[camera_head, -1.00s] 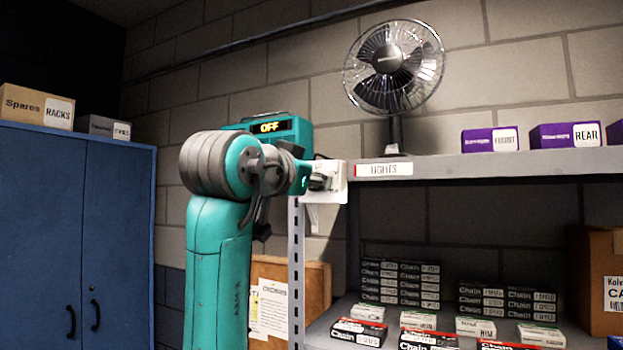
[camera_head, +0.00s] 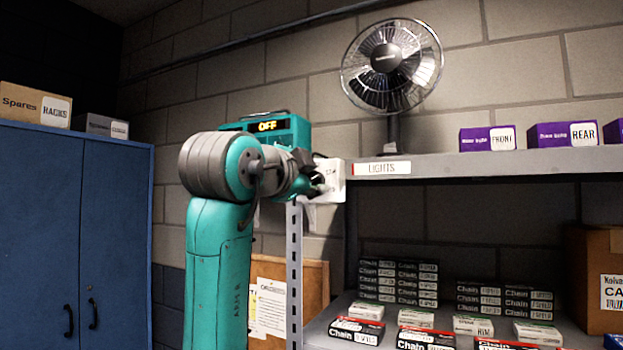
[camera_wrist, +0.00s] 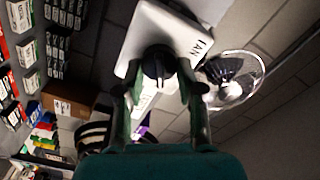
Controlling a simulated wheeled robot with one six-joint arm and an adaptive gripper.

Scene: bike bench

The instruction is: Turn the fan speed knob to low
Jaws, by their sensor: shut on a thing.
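The fan speed knob (camera_wrist: 157,62) is a dark round knob on a white box (camera_wrist: 143,30) marked FAN in the wrist view. My gripper (camera_wrist: 158,70) has one finger on each side of the knob and is shut on it. In the head view my gripper (camera_head: 318,182) is at the white box (camera_head: 336,172) on the shelf's left end, and it hides the knob there. The knob's setting is not readable. The fan (camera_head: 392,66) stands on the shelf above and also shows in the wrist view (camera_wrist: 232,80).
A teal device (camera_head: 285,130) reading OFF is behind my arm. The grey shelf (camera_head: 450,168) carries a LIGHTS label and purple boxes (camera_head: 488,138). Chain boxes (camera_head: 400,280) fill the lower shelf. A blue cabinet (camera_head: 110,230) stands at the left.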

